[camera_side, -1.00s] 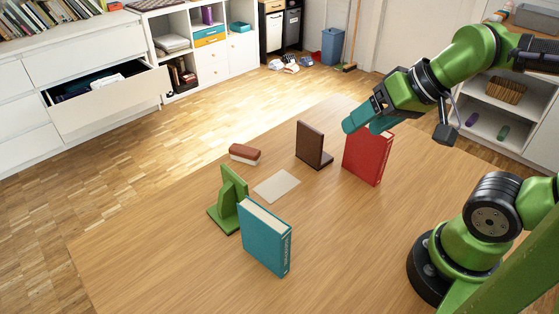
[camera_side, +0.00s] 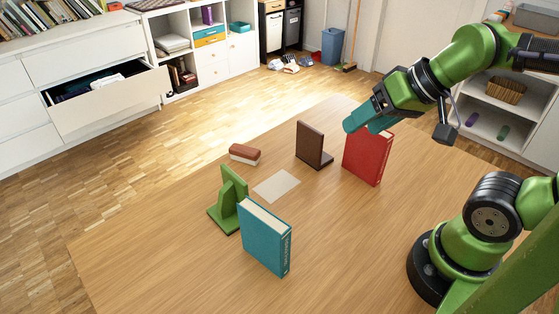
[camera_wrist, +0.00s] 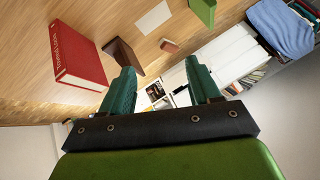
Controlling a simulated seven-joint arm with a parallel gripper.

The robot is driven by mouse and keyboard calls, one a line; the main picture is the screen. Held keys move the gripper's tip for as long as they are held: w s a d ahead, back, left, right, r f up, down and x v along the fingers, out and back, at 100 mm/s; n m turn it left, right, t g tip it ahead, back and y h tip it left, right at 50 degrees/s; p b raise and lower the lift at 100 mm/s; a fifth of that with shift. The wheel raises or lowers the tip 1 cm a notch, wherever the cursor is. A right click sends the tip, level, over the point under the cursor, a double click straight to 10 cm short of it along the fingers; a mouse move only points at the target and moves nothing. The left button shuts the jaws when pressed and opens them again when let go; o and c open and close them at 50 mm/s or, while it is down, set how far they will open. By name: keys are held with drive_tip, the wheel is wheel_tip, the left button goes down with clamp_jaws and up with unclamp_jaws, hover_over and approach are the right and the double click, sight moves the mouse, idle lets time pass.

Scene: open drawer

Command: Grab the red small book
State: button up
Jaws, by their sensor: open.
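The red book (camera_side: 369,158) stands upright on the wooden table, just below and beside my gripper in the side view. In the wrist view the red book (camera_wrist: 78,57) is at the upper left, outside the jaws. My gripper (camera_side: 362,120) has teal fingers and hangs over the book's upper edge in the side view; I cannot tell there whether it touches. In the wrist view the gripper (camera_wrist: 163,90) has its two fingers apart with nothing between them.
A brown bookend (camera_side: 312,147) stands left of the red book. A teal book (camera_side: 264,238) leans near a green bookend (camera_side: 229,200). A pale sheet (camera_side: 276,186) and a small brown-red block (camera_side: 245,154) lie on the table (camera_side: 350,240).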

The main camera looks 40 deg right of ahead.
drive_tip(key=n+g+h, duration=0.2)
drive_tip(key=n+g, duration=0.1)
drive_tip(key=g, duration=0.4)
hover_over(368, 142)
drive_tip(key=d, duration=0.2)
drive_tip(key=f, duration=1)
drive_tip(key=shift+a+f, duration=0.2)
drive_tip(key=shift+f, duration=0.1)
drive_tip(key=shift+w+f, duration=0.15)
drive_tip(key=shift+f, duration=1.4)
drive_tip(key=shift+w+f, duration=0.15)
drive_tip(key=shift+f, duration=1.35)
drive_tip(key=shift+n, duration=0.3)
clamp_jaws()
